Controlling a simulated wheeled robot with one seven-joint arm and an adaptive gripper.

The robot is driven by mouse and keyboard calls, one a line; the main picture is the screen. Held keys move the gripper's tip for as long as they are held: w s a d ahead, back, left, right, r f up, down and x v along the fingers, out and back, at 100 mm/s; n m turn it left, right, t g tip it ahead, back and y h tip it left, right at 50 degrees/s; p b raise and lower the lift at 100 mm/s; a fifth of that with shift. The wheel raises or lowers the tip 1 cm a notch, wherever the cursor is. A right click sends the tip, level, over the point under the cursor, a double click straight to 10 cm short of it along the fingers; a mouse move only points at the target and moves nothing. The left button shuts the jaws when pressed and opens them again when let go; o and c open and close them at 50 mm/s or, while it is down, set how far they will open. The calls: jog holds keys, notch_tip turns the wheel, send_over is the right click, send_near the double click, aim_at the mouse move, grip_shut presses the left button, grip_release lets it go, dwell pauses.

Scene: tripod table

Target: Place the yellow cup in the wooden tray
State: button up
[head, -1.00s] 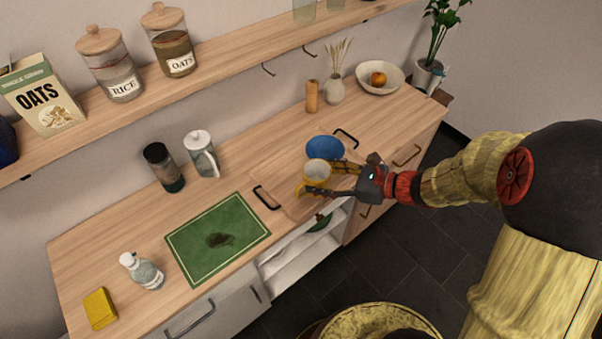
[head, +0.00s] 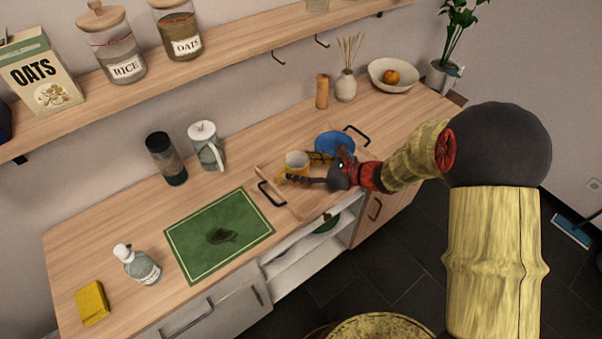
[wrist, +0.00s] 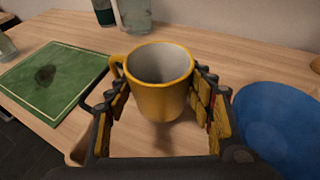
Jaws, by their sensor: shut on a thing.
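The yellow cup (head: 296,165) is upright, with a pale inside, between the fingers of my gripper (head: 304,168). In the wrist view the cup (wrist: 162,98) sits between both finger pads, its handle at the left, and my gripper (wrist: 160,88) is shut on it. The wooden tray (head: 300,209), with black handles at its ends, lies on the counter under the cup. The cup is over the tray's left part and seems a little above its floor; its exact height is hard to tell. My gripper hides part of the tray.
A blue plate (head: 334,143) is at the tray's right end, close to my gripper. A green cutting board (head: 205,250) lies left of the tray. A white-lidded jug (head: 206,148) and dark tumbler (head: 166,160) stand behind. The shelf (head: 230,48) overhangs the counter's back.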

jog(key=shift+f, duration=0.9)
jog(key=shift+f+b, duration=0.2)
jog(key=shift+b, duration=0.15)
jog(key=o, duration=1.4)
jog(key=shift+c, duration=0.2)
jog(key=shift+r, duration=0.1)
